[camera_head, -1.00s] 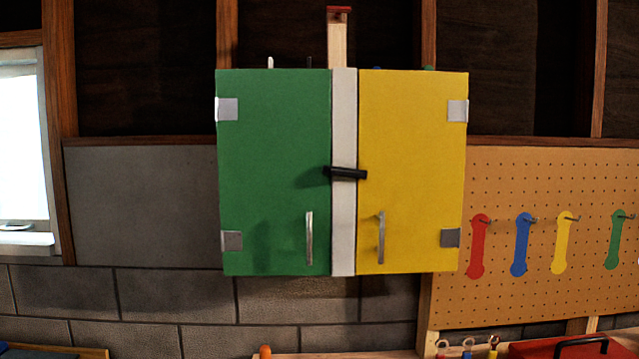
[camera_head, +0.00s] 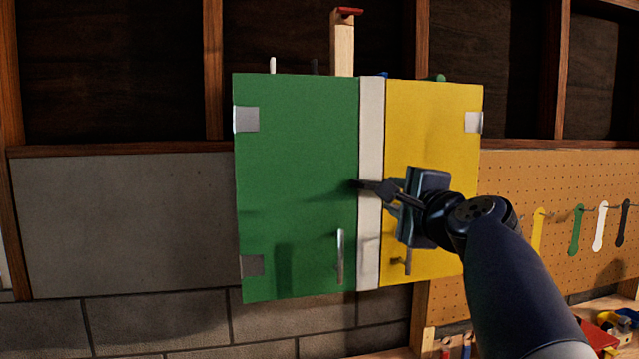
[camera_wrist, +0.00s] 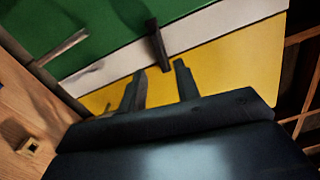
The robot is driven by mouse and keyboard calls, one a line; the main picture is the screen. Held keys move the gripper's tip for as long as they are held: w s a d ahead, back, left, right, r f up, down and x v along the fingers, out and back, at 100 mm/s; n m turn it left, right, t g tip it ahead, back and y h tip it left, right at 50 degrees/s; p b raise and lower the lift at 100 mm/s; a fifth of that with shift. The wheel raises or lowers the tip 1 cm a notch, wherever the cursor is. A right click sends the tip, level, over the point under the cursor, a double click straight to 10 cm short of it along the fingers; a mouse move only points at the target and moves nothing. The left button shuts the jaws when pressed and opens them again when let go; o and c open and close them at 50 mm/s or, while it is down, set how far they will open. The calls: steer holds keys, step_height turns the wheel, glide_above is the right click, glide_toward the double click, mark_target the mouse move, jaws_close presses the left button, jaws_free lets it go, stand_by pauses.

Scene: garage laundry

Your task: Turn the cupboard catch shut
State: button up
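The cupboard has a green door (camera_head: 295,180) on the left and a yellow door (camera_head: 440,130) on the right, both closed, with a white strip (camera_head: 371,130) between them. The catch is a black bar (camera_head: 358,184) lying roughly level across the strip; in the wrist view the catch (camera_wrist: 157,42) spans from the green door to the yellow edge. My gripper (camera_head: 388,193) is in front of the yellow door, pointing at the catch, and hides its right end. In the wrist view my gripper (camera_wrist: 161,69) is open, its fingertips on either side of the catch's near end. Contact cannot be told.
Silver handles stand out low on the green door (camera_head: 340,257) and the yellow door (camera_head: 408,262), the latter partly behind my gripper. A pegboard (camera_head: 510,225) with hanging tools is at the right. The grey panel (camera_head: 120,220) at the left is bare.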

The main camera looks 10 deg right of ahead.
mark_target(375, 187)
steer(key=w+p, duration=0.1)
steer(key=w, duration=0.6)
steer(key=shift+p, duration=0.3)
steer(key=shift+c, duration=0.2)
jaws_close()
